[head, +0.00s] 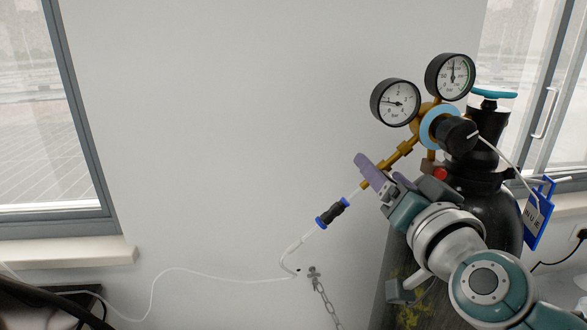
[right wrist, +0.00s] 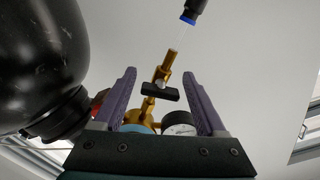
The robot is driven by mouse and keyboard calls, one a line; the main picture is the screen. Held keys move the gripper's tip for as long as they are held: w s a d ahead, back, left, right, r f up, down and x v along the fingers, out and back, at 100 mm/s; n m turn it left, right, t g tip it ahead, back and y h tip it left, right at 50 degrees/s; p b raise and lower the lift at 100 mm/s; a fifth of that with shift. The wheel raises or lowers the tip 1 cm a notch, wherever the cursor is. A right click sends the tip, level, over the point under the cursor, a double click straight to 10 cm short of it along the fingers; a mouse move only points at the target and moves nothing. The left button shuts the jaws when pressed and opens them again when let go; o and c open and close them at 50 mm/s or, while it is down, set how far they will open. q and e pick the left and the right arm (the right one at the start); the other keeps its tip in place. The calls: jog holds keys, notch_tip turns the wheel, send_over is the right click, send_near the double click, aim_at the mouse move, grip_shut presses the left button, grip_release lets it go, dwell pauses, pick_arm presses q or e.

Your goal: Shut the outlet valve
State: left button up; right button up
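The brass regulator (head: 400,152) sits on a black gas cylinder (head: 490,205) and carries two round gauges. In the right wrist view, the outlet valve (right wrist: 160,92) is a black bar handle on the brass outlet, lying crosswise. My right gripper (head: 384,174) is at the outlet in the head view and hides the valve handle there. In the right wrist view, the right gripper (right wrist: 160,77) is open, with one purple finger on each side of the handle and gaps between them. My left gripper is out of view.
A white hose with a black and blue connector (head: 332,213) lies off the outlet's end, along the wall. A chain (head: 324,300) hangs from the wall. A blue tag (head: 538,214) hangs by the cylinder. The wall space left of the regulator is clear.

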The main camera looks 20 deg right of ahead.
grip_shut()
jog(key=shift+m, duration=0.9)
jog(key=shift+o, duration=0.9)
grip_release()
jog(key=v, duration=1)
jog(key=shift+b, duration=0.45)
